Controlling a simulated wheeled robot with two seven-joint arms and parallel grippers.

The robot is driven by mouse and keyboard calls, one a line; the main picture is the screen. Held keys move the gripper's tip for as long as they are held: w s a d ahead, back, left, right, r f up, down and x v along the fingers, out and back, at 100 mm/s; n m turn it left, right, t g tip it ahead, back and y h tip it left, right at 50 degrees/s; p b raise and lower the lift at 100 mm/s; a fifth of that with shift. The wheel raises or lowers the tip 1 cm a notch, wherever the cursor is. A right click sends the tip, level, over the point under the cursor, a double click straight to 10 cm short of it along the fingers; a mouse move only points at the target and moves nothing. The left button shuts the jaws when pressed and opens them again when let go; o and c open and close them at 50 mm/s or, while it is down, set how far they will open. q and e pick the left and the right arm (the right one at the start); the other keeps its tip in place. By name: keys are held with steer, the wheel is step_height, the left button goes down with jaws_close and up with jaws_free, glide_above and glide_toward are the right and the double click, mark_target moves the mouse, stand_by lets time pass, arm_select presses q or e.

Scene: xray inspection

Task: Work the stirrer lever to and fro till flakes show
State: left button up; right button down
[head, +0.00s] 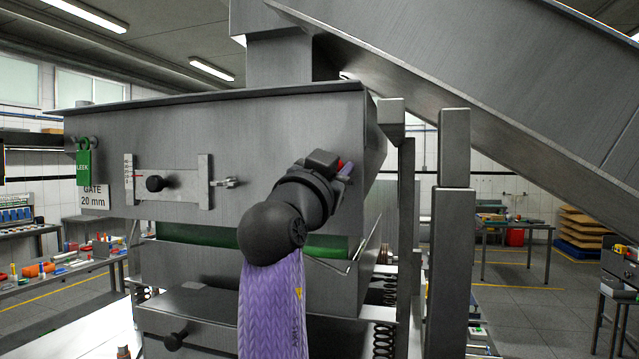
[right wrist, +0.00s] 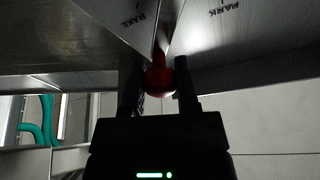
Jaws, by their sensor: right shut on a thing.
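The stirrer lever's red knob (right wrist: 160,78) sits between the two fingers of my right gripper (right wrist: 160,92) in the right wrist view. The fingers are shut on it. In the head view a bit of red (head: 341,164) shows at the end of my right arm, beside the right side of the steel hopper (head: 270,125). My own wrist hides most of the gripper and lever there. Metal faces lettered RAKE and PARK meet above the knob in the right wrist view. No flakes can be made out. My left gripper is not in view.
A green strip (head: 325,245) shows under the hopper. A gate slide with a black knob (head: 155,183), a GATE 20 mm sign (head: 94,198) and a green LEEK tag (head: 83,167) are on its front. Steel posts (head: 452,230) and a sloping chute (head: 500,80) crowd the right.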

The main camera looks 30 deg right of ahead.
steer(key=shift+s+d+f+m+g+b, duration=0.3)
steer(key=shift+f+m+g+b, duration=0.1)
steer(key=shift+m, duration=0.45)
steer(key=shift+s+d+f+m+g+b, duration=0.2)
steer(key=shift+s+f+m+g+b, duration=0.15)
steer(key=shift+m, duration=0.5)
steer(key=shift+c, duration=1.7)
jaws_free()
steer(key=b+v, duration=0.5)
steer(key=v, duration=0.5)
